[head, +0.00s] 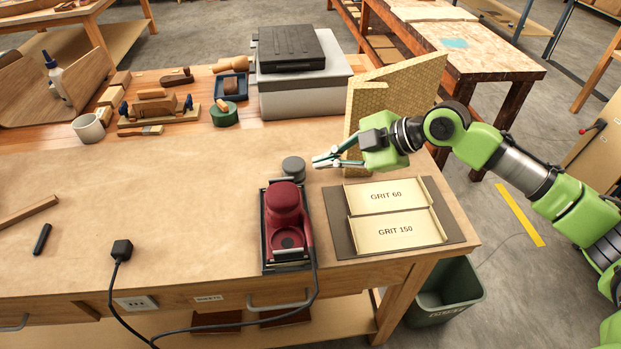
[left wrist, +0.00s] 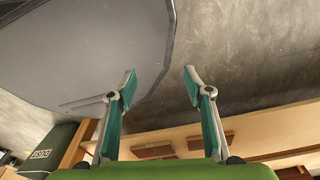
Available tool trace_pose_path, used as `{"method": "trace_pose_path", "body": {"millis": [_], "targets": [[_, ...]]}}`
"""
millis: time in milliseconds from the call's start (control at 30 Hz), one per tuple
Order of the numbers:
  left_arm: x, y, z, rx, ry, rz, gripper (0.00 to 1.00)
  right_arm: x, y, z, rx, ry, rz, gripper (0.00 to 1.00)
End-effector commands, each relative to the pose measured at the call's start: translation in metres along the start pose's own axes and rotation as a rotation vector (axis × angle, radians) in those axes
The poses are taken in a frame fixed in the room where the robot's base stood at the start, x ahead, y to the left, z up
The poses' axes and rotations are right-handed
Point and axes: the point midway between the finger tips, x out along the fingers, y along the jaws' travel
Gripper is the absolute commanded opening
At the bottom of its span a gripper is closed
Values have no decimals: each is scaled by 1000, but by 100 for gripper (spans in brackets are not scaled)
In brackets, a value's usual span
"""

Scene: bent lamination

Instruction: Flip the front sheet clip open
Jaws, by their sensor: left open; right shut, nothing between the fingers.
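A red sander (head: 284,207) lies on the workbench in the head view, its long side running away from me. Dark metal clip parts show at its ends; the near one (head: 287,266) sits at the bench's front edge side. They are too small to tell whether either is open. My right gripper (head: 319,161) is shut and empty, above the bench just beyond and to the right of the sander, apart from it. My left gripper (left wrist: 160,79) shows only in the left wrist view, open and empty, away from the sander, with floor behind its fingers.
A grey puck (head: 293,168) stands beyond the sander. A dark mat (head: 338,233) with GRIT 60 and GRIT 150 trays (head: 397,231) lies to its right. The sander's cord (head: 239,325) hangs over the front edge; its plug (head: 122,249) lies left. A bin (head: 447,294) stands below.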

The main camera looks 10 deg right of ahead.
Motion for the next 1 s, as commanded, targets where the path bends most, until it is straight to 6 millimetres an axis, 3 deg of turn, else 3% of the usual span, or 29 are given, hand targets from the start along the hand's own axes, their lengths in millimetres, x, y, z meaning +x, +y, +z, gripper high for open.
{"method": "trace_pose_path", "body": {"millis": [300, 567, 667, 1000], "targets": [[3, -24, 5, 0, -5, -28, 46, 4, -10, -8, 3, 18, 8, 0], [2, -26, 5, -2, -6, -31, 46, 8, -10, -8, 4, 18, 7, 0], [-2, -25, 5, -2, -6, -29, 46, 17, -10, -10, 5, 19, 6, 0], [-19, -15, 2, 2, -4, -17, 46, 77, -9, -11, 4, 18, 6, 0]]}}
